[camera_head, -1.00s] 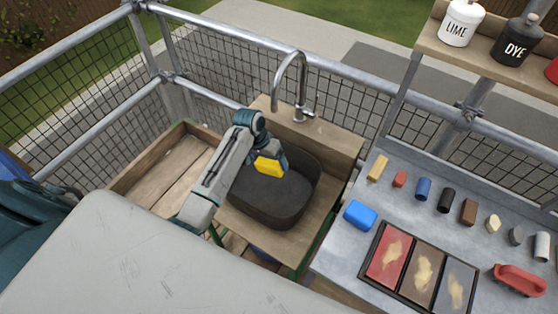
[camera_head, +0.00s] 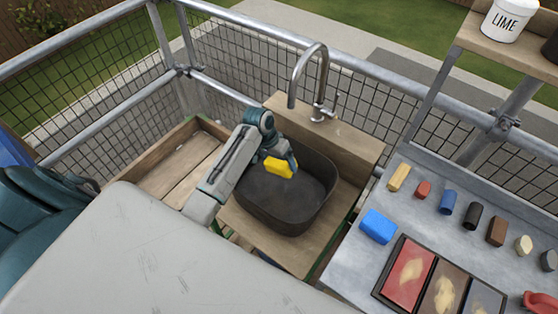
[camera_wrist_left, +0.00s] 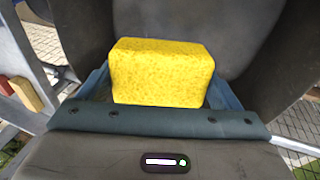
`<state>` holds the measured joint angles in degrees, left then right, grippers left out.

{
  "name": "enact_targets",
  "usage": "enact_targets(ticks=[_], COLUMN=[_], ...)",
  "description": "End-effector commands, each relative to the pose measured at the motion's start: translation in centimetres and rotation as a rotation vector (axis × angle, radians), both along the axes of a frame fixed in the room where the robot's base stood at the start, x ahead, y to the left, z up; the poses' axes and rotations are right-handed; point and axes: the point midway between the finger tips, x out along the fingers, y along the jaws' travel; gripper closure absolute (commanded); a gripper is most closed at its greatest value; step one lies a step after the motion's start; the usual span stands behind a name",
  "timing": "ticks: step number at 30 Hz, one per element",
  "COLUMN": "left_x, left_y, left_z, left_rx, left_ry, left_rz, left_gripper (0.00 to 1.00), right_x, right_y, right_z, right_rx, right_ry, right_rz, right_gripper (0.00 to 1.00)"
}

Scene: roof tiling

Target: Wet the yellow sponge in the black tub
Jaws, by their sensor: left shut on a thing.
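The yellow sponge (camera_head: 279,167) is held in my left gripper (camera_head: 284,163), over the left part of the black tub (camera_head: 302,207). In the left wrist view the sponge (camera_wrist_left: 162,72) sits between the two fingers of the gripper (camera_wrist_left: 160,98), with the dark tub wall (camera_wrist_left: 185,25) behind it. The tub looks dark inside; I cannot tell how much water it holds or whether the sponge touches it. My right gripper is not in view.
A metal tap (camera_head: 318,80) rises behind the tub on a wooden stand (camera_head: 355,150). A wooden crate (camera_head: 170,175) is at the left. A grey bench at the right holds a blue block (camera_head: 378,226), several small pieces and a colour tray (camera_head: 408,270).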

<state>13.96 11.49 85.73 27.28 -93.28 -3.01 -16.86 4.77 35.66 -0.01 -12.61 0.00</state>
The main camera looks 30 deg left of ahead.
Motion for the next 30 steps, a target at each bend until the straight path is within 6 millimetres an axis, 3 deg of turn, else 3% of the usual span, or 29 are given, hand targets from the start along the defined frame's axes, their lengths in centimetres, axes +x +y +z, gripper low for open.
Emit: enact_targets(ticks=[8,30], left_x=[0.0,0.0], left_y=[0.0,0.0], left_z=[-3.0,-9.8], left_rx=[0.0,-0.001], left_ry=[0.001,0.001], left_rz=[0.0,0.001], left_gripper=[0.33,0.33], right_x=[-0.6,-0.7], right_y=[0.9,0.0], right_z=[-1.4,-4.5], right_rx=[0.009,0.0], right_ry=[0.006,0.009], right_rz=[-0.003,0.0], right_gripper=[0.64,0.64])
